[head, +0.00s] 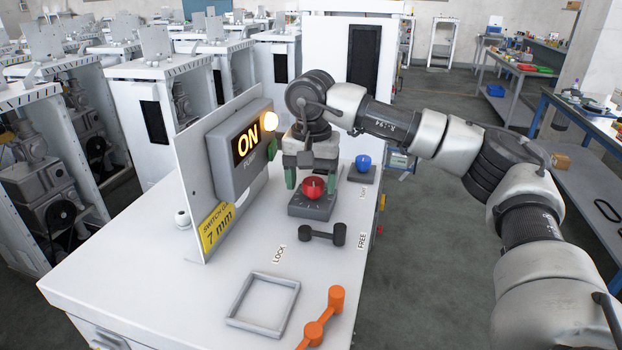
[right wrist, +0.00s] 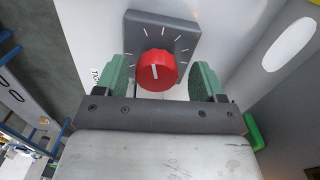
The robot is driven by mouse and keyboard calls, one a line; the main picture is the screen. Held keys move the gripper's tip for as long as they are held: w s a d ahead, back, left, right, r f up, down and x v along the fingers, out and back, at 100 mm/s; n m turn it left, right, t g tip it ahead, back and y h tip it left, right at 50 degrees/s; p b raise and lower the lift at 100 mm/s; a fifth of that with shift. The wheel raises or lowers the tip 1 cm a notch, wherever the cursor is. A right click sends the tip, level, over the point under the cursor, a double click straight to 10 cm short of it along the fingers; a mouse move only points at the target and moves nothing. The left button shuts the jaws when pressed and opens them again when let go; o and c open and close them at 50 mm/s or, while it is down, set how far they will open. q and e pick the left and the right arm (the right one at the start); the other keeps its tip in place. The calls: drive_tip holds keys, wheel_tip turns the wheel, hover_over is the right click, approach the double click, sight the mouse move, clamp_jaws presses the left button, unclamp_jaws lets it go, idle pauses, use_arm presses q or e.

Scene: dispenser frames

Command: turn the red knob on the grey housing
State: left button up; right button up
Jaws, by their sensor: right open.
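The red knob (head: 314,188) sits on the flat grey housing (head: 312,209) on the white cabinet top. In the right wrist view the red knob (right wrist: 157,71) shows a white pointer line, and the grey housing (right wrist: 185,29) carries white tick marks around it. My right gripper (head: 306,181) is above the housing, pointing down. In the right wrist view its green fingers (right wrist: 161,78) are open, one on each side of the knob, with a visible gap on each side. My left gripper is not in view.
A panel with a lit "ON" display (head: 245,145) stands left of my right gripper. A blue knob (head: 362,163) is behind right. A dark handle (head: 323,235), an empty grey frame (head: 263,304) and an orange lever (head: 322,318) are nearer on the cabinet top (head: 160,270).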

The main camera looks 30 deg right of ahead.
drive_tip(key=shift+s+d+f, duration=0.2)
drive_tip(key=shift+f, duration=0.2)
drive_tip(key=shift+w+a, duration=0.1)
drive_tip(key=c, duration=0.9)
drive_tip(key=shift+f+m+b, duration=0.15)
drive_tip(key=shift+m+b, duration=0.4)
drive_tip(key=shift+m, duration=0.45)
drive_tip(key=m, duration=0.3)
drive_tip(key=shift+b, duration=0.3)
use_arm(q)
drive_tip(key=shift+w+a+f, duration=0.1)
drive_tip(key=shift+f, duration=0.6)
use_arm(e)
drive_tip(key=shift+r, duration=0.2)
drive_tip(key=o, duration=0.9)
drive_tip(key=shift+r, duration=0.1)
